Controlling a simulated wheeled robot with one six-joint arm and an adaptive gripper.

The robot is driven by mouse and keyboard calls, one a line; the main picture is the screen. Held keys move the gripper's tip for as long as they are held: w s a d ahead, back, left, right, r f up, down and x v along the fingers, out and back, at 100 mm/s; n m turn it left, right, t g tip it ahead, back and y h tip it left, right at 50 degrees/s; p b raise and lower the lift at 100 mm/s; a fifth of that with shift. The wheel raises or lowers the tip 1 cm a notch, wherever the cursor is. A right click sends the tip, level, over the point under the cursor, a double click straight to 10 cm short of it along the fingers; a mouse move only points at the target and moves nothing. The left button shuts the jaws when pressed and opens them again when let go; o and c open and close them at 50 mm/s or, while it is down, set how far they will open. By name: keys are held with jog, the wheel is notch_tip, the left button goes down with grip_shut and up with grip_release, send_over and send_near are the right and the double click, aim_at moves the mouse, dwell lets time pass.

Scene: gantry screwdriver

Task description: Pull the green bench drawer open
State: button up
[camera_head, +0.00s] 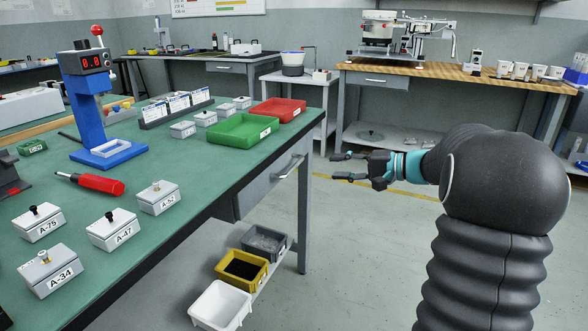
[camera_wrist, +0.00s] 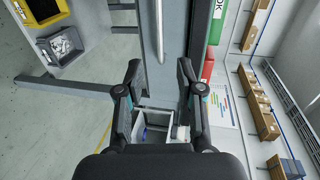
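The green-topped bench (camera_head: 228,172) fills the left of the head view. Its grey drawer (camera_head: 258,190) is under the right edge and looks shut. A silver bar handle (camera_head: 287,167) is on the drawer front; it also shows upright at the top middle of the wrist view (camera_wrist: 159,30). My gripper (camera_head: 341,166) is to the right of the handle, open and empty, with its fingers pointing left toward the bench. In the wrist view, the open fingertips (camera_wrist: 160,70) lie either side of the handle's line, apart from it.
Under the bench are a yellow bin (camera_head: 242,268), a grey bin (camera_head: 264,241) and a white bin (camera_head: 220,306). A bench leg (camera_head: 304,230) stands near the drawer. Green (camera_head: 242,131) and red (camera_head: 277,110) trays sit on top. Floor (camera_head: 370,260) between bench and arm is clear.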

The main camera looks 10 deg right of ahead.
aim_at(294, 167)
jog(key=x, duration=1.3)
grip_shut()
